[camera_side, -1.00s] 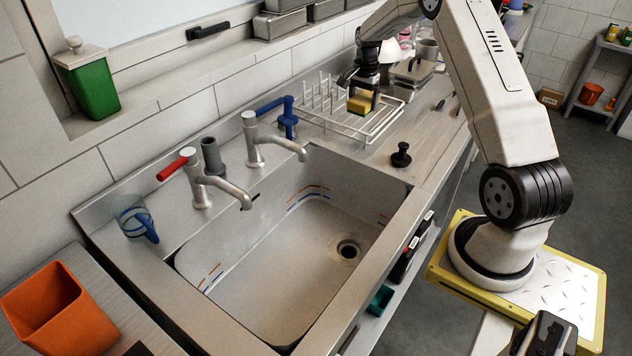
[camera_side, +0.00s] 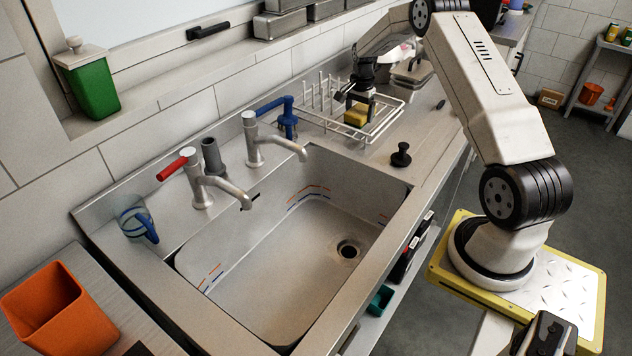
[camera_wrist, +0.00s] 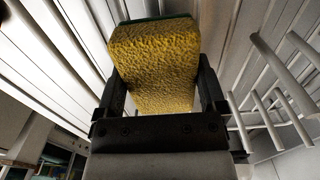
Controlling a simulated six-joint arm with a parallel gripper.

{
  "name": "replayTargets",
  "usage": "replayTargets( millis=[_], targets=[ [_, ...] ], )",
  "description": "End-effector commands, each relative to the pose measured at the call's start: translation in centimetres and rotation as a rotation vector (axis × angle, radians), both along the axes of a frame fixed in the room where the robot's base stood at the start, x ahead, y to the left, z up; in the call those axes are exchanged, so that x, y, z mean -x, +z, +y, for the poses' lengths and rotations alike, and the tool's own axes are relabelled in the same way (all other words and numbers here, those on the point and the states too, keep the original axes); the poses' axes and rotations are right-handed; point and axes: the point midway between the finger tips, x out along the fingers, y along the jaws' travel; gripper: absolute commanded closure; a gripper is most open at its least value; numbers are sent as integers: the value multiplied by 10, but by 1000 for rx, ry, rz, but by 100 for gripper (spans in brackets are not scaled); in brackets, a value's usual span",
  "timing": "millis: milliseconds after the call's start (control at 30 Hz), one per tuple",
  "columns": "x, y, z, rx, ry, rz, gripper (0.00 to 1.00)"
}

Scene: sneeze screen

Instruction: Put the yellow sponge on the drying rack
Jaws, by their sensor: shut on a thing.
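The yellow sponge (camera_side: 356,116) is held between the fingers of my gripper (camera_side: 358,101) at the white wire drying rack (camera_side: 388,126). In the wrist view the sponge (camera_wrist: 155,55) fills the space between the two dark fingers of my gripper (camera_wrist: 160,95), with a green layer along its far edge. The rack's upright prongs (camera_wrist: 265,95) show to the right there. In the side view the sponge is low over the rack's wires; I cannot tell whether it touches them.
The sink basin (camera_side: 285,265) lies in front of the rack, with two taps (camera_side: 197,185) along its back. A black plug (camera_side: 401,155) stands on the counter to the rack's right. A blue tap-like object (camera_side: 287,118) is close to the rack's left end.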

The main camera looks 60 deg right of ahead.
Motion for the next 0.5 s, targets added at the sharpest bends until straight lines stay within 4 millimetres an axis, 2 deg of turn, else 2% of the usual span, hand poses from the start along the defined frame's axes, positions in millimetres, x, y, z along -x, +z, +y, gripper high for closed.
replayTargets(
  millis=[333, 367, 500],
  targets=[
    [0, -3, 0, 0, 0, 0, 74],
    [0, -3, 0, 0, 0, 0, 1],
    [0, -3, 0, 0, 0, 0, 0]
  ],
)
